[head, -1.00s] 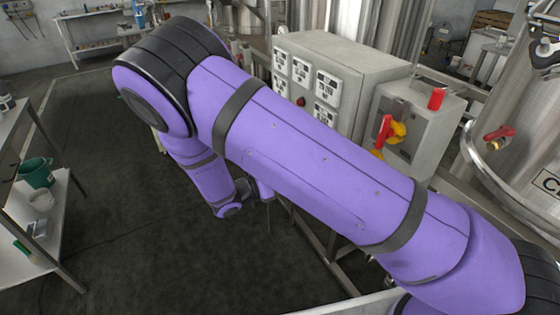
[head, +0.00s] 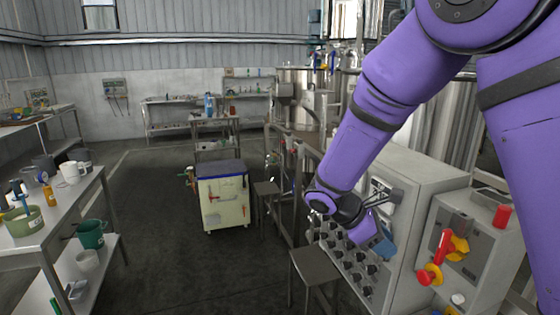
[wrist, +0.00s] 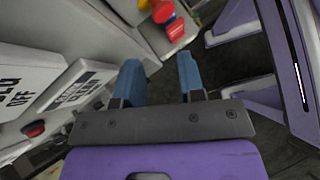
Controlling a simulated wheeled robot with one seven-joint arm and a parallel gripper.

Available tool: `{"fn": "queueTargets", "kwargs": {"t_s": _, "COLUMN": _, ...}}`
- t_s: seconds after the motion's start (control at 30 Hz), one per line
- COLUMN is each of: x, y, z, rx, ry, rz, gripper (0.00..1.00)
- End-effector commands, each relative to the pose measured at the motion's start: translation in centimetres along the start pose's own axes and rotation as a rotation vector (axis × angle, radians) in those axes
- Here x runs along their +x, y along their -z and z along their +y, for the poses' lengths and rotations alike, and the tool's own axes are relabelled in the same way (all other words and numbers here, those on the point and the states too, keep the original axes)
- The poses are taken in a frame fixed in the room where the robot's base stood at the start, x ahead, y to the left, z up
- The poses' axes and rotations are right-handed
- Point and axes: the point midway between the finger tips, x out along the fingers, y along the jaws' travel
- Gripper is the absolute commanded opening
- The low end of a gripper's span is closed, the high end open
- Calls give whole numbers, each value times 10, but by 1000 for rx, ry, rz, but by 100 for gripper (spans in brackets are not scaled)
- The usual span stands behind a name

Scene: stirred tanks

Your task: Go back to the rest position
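My purple arm reaches in from the upper right of the head view and bends down in front of the grey control cabinet (head: 425,200). My gripper (head: 384,240) is beside the cabinet's front panel of black knobs, with one blue finger showing there. In the wrist view my gripper (wrist: 160,85) has its two blue fingers apart, with nothing between them but dark floor beyond. White label plates (wrist: 75,88) and a red button (wrist: 34,129) on the cabinet show at the left of the wrist view.
A smaller grey box (head: 468,250) with a red and yellow switch (head: 445,247) stands at right. A stool (head: 315,266) is below my gripper. A cream cart (head: 222,197) stands mid-floor. A shelf table (head: 75,210) with mugs and pots is at left. The floor between is clear.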

Motion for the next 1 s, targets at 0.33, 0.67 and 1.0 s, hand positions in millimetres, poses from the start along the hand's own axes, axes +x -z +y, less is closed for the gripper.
{"fn": "queueTargets", "kwargs": {"t_s": 0.33, "x": -12, "y": -83, "z": -33, "rx": 379, "ry": 108, "rz": 318, "gripper": 36}}
{"fn": "queueTargets", "kwargs": {"t_s": 0.67, "x": -24, "y": -145, "z": -74, "rx": 722, "ry": 188, "rz": 576, "gripper": 36}}
{"fn": "queueTargets", "kwargs": {"t_s": 1.0, "x": -37, "y": -198, "z": -128, "rx": 1095, "ry": 256, "rz": 840, "gripper": 36}}
